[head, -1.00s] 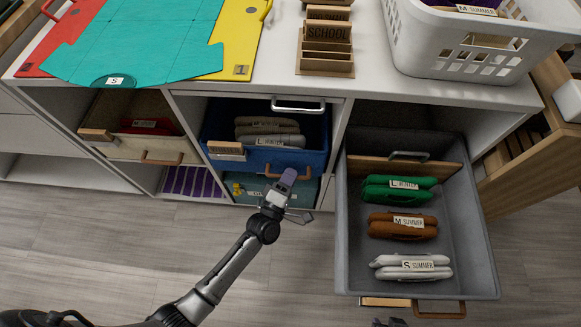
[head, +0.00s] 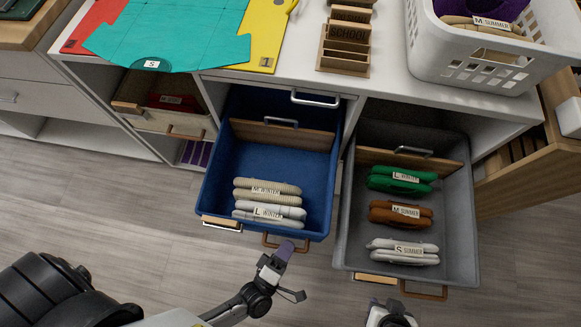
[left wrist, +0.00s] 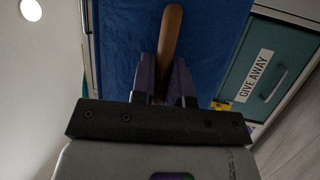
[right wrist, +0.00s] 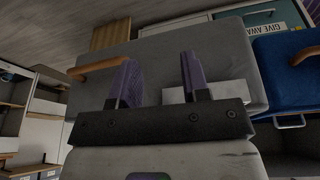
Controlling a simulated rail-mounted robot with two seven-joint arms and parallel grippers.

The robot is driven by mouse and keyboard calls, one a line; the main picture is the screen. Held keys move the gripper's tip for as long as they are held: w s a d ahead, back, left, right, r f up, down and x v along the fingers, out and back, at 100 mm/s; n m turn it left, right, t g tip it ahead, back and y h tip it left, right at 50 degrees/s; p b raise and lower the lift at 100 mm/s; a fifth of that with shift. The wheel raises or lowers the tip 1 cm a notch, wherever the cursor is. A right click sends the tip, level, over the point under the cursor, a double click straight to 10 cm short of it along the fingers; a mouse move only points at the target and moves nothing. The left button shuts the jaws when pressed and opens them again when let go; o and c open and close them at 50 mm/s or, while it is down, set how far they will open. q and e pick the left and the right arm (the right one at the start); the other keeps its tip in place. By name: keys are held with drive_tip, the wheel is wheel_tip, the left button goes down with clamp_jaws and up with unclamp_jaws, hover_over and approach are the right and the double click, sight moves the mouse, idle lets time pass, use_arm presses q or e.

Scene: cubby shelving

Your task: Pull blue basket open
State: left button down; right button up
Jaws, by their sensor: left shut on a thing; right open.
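The blue basket (head: 217,190) is slid well out of its cubby in the head view, with a wooden divider (head: 282,135) and two cream folded bundles, labelled M Winter (head: 267,190) and L Winter (head: 269,212), inside. Its brown front handle (head: 292,246) is at the basket's front edge. My left gripper (head: 284,250) is at that handle. In the left wrist view, the left fingers (left wrist: 163,75) are shut on the handle (left wrist: 170,40), against the blue front. My right gripper (right wrist: 158,80) is open and empty in front of the grey basket.
The grey basket (head: 465,225) stands open to the right, with green, brown and white bundles. A white laundry basket (head: 440,62) and wooden sorter (head: 343,60) are on the countertop. The floor (head: 130,215) left of the blue basket is clear.

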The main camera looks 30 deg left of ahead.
use_arm(q)
drive_tip(key=s+d, duration=0.2)
drive_tip(key=s, duration=0.4)
idle(0.3)
drive_tip(key=c, duration=1.1)
unclamp_jaws()
drive_tip(key=shift+c, duration=0.2)
drive_tip(key=p+v, duration=0.2)
drive_tip(key=v, duration=1.2)
drive_tip(key=shift+a, duration=0.1)
drive_tip(key=shift+w, duration=0.1)
